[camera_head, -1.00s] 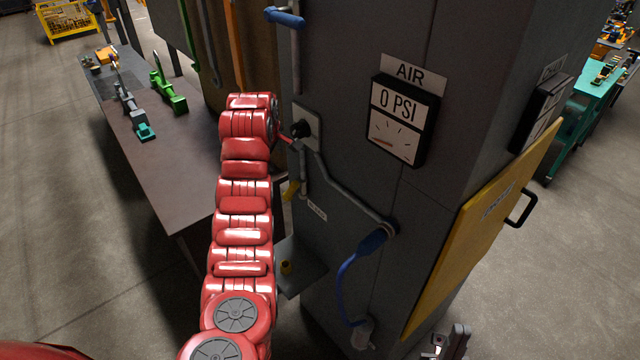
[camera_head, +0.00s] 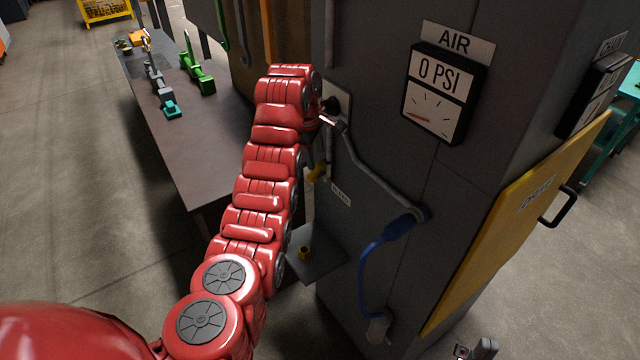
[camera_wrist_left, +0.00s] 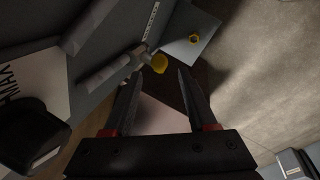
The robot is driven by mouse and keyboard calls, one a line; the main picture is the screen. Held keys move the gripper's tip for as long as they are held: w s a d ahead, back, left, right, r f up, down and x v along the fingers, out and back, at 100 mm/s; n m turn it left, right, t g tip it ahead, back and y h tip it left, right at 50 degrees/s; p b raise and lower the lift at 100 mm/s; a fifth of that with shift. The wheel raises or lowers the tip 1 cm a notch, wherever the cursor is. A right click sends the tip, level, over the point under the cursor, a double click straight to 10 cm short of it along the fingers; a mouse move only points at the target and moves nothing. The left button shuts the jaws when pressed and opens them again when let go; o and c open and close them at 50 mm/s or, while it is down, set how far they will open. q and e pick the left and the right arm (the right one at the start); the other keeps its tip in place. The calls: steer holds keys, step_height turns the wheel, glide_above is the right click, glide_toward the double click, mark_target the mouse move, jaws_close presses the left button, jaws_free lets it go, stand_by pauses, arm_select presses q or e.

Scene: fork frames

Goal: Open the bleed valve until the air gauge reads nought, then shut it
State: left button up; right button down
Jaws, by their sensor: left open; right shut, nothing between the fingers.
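The AIR gauge (camera_head: 437,95) on the dark column reads 0 PSI, with its red needle low at the left. I cannot tell the exact gap. In the head view my red left arm largely hides this gripper. My right gripper (camera_head: 474,350) is shut and empty at the bottom edge, partly cut off.
A grey shelf (camera_head: 325,262) with a yellow ring (camera_head: 304,252) juts out below the valve. A grey pipe runs to a blue fitting and hose (camera_head: 372,265). A yellow panel with a black handle (camera_head: 520,215) is at right. A table (camera_head: 190,155) with tools stands at left.

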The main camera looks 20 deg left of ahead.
mark_target(319, 171)
arm_select(q)
steer(key=p+x, duration=0.2)
steer(key=x, duration=0.4)
steer(key=shift+f, duration=0.35)
steer(key=shift+w+f+p, duration=0.3)
steer(key=shift+w+f, duration=0.05)
steer(key=shift+f, duration=0.3)
steer(key=shift+w+f, duration=0.1)
steer(key=shift+f, duration=0.55)
jaws_close()
